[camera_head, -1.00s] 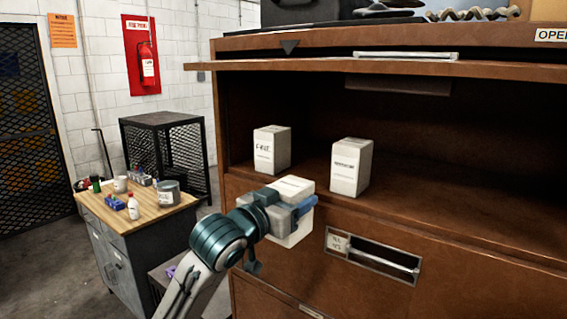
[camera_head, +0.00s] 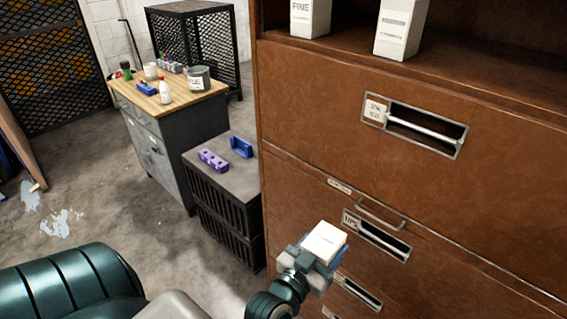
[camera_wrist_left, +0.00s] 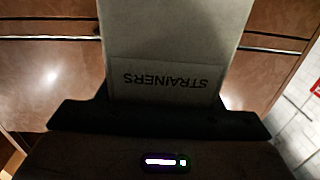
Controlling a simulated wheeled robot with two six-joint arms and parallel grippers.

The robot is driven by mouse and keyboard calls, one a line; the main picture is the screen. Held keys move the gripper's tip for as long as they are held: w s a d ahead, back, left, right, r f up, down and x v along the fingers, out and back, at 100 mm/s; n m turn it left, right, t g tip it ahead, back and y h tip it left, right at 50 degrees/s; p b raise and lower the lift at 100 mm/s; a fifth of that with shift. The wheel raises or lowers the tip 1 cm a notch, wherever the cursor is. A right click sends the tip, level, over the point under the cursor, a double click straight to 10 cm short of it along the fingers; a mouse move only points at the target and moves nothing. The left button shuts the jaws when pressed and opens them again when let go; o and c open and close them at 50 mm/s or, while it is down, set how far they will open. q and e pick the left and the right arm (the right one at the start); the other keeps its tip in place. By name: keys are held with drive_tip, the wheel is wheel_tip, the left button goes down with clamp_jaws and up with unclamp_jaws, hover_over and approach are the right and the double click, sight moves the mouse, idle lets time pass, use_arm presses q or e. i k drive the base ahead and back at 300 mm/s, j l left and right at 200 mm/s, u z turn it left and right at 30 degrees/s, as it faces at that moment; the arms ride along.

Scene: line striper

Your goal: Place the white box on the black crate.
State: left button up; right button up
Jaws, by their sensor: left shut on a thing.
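My left gripper (camera_head: 318,258) is shut on a white box (camera_head: 325,241) and holds it in the air in front of the brown cabinet's lower drawers. In the left wrist view the white box (camera_wrist_left: 178,50) fills the upper middle, with a label reading STRAINERS upside down. The black crate (camera_head: 222,214) stands on the floor left of the cabinet, with slatted dark sides and a flat grey top. The crate is up and to the left of the held box in the head view. My right gripper is not in view.
A purple block (camera_head: 213,160) and a blue bracket-like piece (camera_head: 241,147) lie on the crate's top; its front part is clear. The brown cabinet (camera_head: 330,120) rises close on the right. A wood-topped workbench (camera_head: 180,98) with jars and bottles stands behind the crate.

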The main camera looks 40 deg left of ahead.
sight(246, 183)
drive_tip(key=i+j, duration=0.1)
drive_tip(key=j, duration=1.8)
drive_tip(key=i, duration=0.05)
